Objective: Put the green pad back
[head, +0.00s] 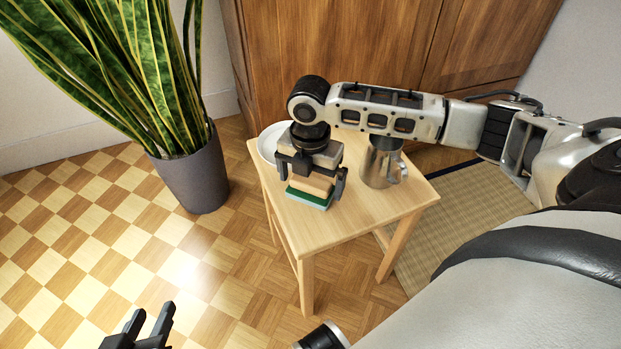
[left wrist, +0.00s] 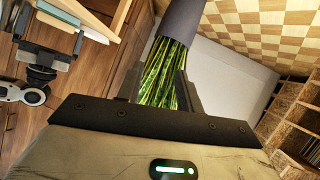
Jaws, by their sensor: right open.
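The green pad (head: 309,198) lies at the front left of the small wooden table (head: 350,209). A tan layer sits on top of it; I cannot tell whether the two are one piece. My right gripper (head: 312,182) is directly above, pointing down, open, with its fingers on either side of the tan layer. Contact cannot be told. The pad also shows in the left wrist view (left wrist: 57,14), upper left, near the right gripper. My left gripper (head: 150,328) is low at the left, away from the table, open and empty.
A metal jug (head: 379,165) stands right of the pad, under my right forearm. A white plate (head: 268,143) is behind the gripper, partly hidden. A potted plant (head: 189,170) stands left of the table, and a wooden cabinet (head: 350,45) behind. The table's front right is clear.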

